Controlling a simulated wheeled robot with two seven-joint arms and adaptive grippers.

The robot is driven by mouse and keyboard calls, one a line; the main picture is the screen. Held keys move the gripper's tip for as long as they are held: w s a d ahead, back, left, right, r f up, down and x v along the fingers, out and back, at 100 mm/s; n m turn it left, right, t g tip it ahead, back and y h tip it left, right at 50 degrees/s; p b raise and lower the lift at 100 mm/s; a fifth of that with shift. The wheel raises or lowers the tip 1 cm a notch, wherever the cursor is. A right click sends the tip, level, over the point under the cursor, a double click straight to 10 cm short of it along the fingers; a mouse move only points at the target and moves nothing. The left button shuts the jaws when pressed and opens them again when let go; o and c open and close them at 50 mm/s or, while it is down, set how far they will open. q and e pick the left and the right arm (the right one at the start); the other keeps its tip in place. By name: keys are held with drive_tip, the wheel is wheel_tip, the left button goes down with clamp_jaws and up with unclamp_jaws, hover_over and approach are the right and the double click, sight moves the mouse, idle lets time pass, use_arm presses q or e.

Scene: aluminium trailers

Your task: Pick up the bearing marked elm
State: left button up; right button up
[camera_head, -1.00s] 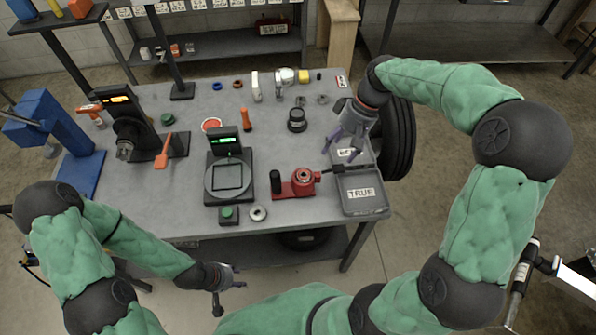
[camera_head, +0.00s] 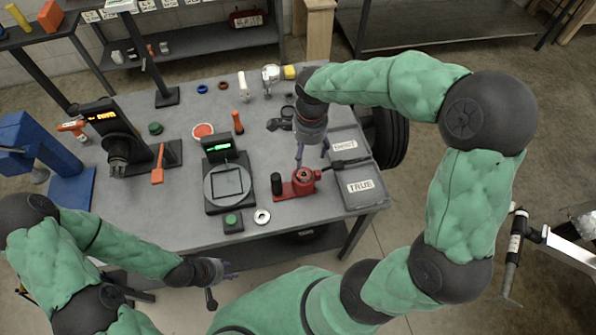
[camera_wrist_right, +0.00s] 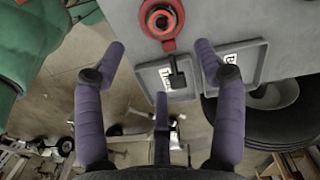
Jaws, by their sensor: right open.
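No mark reading elm can be made out in either view. A silver ring-shaped bearing (camera_head: 262,216) lies flat at the table's front edge, beside the green-button box. A red fixture (camera_head: 301,180) with a round ring-like top stands to its right; it also shows at the top of the right wrist view (camera_wrist_right: 162,18). My right gripper (camera_head: 312,154) is open and empty, pointing down above the table just behind the red fixture. Its spread purple fingers (camera_wrist_right: 160,62) show in the wrist view. My left gripper (camera_head: 222,284) is open and empty in front of the table.
Two grey trays stand at the table's right end, labelled TRUE (camera_head: 362,187) and another word (camera_head: 345,146). A scale (camera_head: 228,185) with a green display stands mid-table. A blue press (camera_head: 28,140) and a tester (camera_head: 103,117) are at left. A tyre (camera_head: 392,137) stands beyond the right edge.

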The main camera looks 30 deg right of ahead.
sight(303, 175)
drive_tip(key=f+m, duration=0.1)
drive_tip(key=f, duration=0.2)
drive_tip(key=a+f+m+b, duration=0.1)
drive_tip(key=f, duration=0.3)
drive_tip(key=f+m+b, duration=0.1)
drive_tip(key=f, duration=0.2)
drive_tip(key=shift+w+a+f+h, duration=0.15)
drive_tip(key=shift+f+h, duration=0.15)
drive_tip(key=shift+f, duration=0.1)
use_arm(q)
drive_tip(key=shift+w+a+f, duration=0.15)
drive_tip(key=shift+w+f, duration=0.1)
drive_tip(key=shift+f, duration=0.2)
drive_tip(key=shift+w+a+f, duration=0.15)
drive_tip(key=shift+w+f, duration=0.05)
drive_tip(key=shift+f, duration=0.2)
use_arm(e)
drive_tip(key=shift+c, duration=0.3)
